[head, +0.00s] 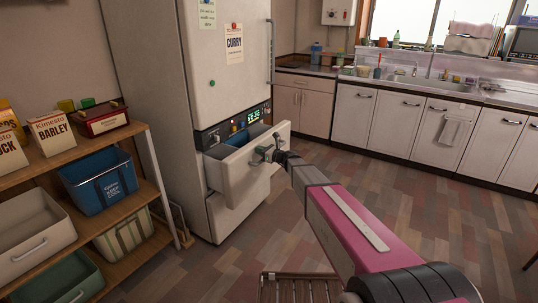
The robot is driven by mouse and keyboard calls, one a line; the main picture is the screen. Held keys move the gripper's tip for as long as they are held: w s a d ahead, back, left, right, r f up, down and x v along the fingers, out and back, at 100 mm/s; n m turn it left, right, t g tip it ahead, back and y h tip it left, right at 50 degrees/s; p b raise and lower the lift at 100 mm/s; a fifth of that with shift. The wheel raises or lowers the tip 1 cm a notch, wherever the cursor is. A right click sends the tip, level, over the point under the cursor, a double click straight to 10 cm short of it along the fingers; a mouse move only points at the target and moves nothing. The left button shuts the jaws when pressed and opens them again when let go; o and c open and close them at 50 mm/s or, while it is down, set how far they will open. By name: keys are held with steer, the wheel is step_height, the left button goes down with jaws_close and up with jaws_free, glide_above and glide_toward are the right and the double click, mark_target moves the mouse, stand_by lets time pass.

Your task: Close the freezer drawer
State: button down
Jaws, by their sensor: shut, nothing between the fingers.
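The freezer drawer (235,175) is a pale drawer pulled partway out of the tall cream fridge (230,75), below a panel with a lit green display. Its blue inside shows from above. My pink and grey arm reaches in from the lower right. My gripper (266,154) is at the upper right of the drawer's front, at its handle. The gripper is small in the picture, and I cannot tell whether it touches the front. Another closed drawer front (238,205) lies below the open one.
A wooden shelf (150,150) with boxes and bins stands at the left, beside the fridge. White kitchen cabinets (370,117) and a sink (440,84) run along the back right. A metal rack (300,287) is at the bottom. The tiled floor (440,215) at right is clear.

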steer(key=x, duration=1.5)
steer(key=shift+w+a, duration=0.15)
steer(key=shift+a, duration=0.05)
steer(key=shift+w+a, duration=0.15)
steer(key=shift+a, duration=0.05)
steer(key=shift+d, duration=0.1)
steer(key=v, duration=1.5)
steer(key=s+d+f+n+g+h, duration=0.3)
steer(key=s+d+f+n+h, duration=0.15)
steer(key=s+d+n, duration=0.5)
steer(key=s+d+f+n+g+h, duration=0.35)
steer(key=s+f+n, duration=0.2)
steer(key=s, duration=0.75)
steer(key=s+d+n+g+h, duration=0.2)
steer(key=s+d+n+h, duration=0.5)
steer(key=s+d, duration=0.8)
steer(key=shift+s+d+f+n+h, duration=0.35)
steer(key=shift+d+n, duration=0.1)
steer(key=shift+n, duration=0.55)
steer(key=shift+g, duration=0.25)
